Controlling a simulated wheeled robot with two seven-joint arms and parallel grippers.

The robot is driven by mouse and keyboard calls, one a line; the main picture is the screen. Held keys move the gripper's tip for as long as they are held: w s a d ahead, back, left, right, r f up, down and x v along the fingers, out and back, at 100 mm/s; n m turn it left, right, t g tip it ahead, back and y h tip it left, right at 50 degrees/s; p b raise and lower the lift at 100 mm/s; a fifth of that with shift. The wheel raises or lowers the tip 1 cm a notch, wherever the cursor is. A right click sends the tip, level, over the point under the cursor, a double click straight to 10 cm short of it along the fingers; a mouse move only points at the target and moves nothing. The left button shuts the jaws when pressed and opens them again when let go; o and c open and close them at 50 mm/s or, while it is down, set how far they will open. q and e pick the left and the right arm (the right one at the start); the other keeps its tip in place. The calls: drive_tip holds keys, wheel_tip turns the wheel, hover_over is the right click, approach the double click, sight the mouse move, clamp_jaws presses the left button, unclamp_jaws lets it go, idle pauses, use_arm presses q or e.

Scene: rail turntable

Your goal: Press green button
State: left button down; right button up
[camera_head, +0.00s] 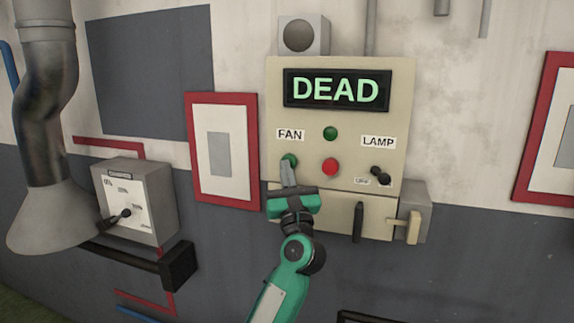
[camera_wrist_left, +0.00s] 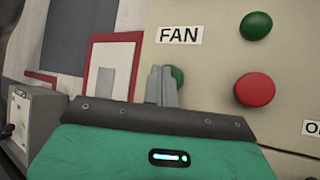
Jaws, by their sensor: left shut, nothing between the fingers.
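A beige control panel (camera_head: 350,200) on the wall carries the buttons. One green button (camera_head: 290,159) sits under the FAN label (camera_head: 290,135), and my left gripper (camera_head: 288,170) is right in front of it, its shut, empty fingertips partly covering it. In the left wrist view the shut fingers (camera_wrist_left: 161,86) overlap that green button (camera_wrist_left: 177,75); I cannot tell if they touch it. A second green button (camera_head: 330,133) is higher and to the right, also seen in the left wrist view (camera_wrist_left: 256,25). My right gripper is not in view.
A red button (camera_head: 331,167) lies close to the right of the fingers. A lamp switch (camera_head: 380,174) is further right. A display (camera_head: 336,90) above reads DEAD. A grey lever box (camera_head: 137,200) and a metal duct (camera_head: 46,110) are at left.

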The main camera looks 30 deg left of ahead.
use_arm(q)
drive_tip(key=shift+s, duration=0.15)
drive_tip(key=shift+s+d, duration=0.2)
drive_tip(key=shift+s, duration=0.45)
drive_tip(key=shift+p, duration=0.3)
drive_tip(key=s, duration=0.2)
drive_tip(key=s+d+p, duration=0.1)
drive_tip(key=s, duration=0.1)
drive_tip(key=shift+s+d, duration=0.1)
drive_tip(key=shift+s, duration=0.3)
idle(0.3)
